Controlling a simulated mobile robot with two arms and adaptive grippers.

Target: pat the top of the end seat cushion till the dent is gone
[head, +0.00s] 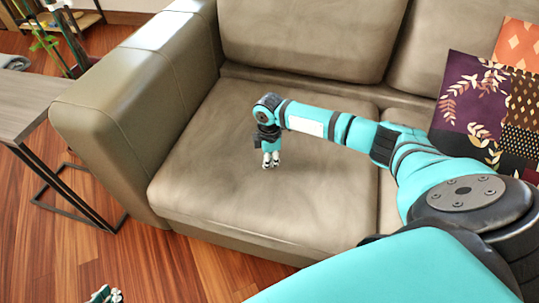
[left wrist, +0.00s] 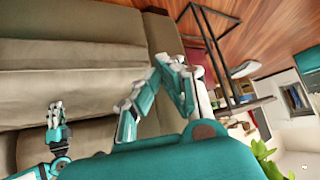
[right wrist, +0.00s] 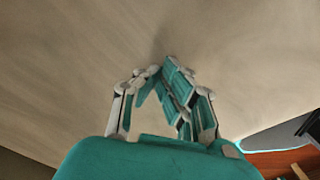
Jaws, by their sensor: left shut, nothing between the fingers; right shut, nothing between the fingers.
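The end seat cushion (head: 205,185) is the brown-grey leather seat next to the sofa's left armrest. Its top shows soft shading and faint creases; I cannot make out a clear dent. My right gripper (head: 270,163) is shut and empty, pointing down over the middle of this cushion. In the right wrist view its fingertips (right wrist: 168,62) are close to the leather, with a faint shadow by them; I cannot tell whether they touch. My left gripper (head: 103,295) is at the bottom left, over the floor in front of the sofa. The left wrist view shows its fingers (left wrist: 160,65) shut and empty.
The armrest (head: 130,110) rises left of the cushion and the backrest (head: 305,40) behind it. Patterned pillows (head: 470,110) lie on the right seat. A side table (head: 30,100) stands left of the armrest. Wooden floor (head: 185,265) is open in front.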

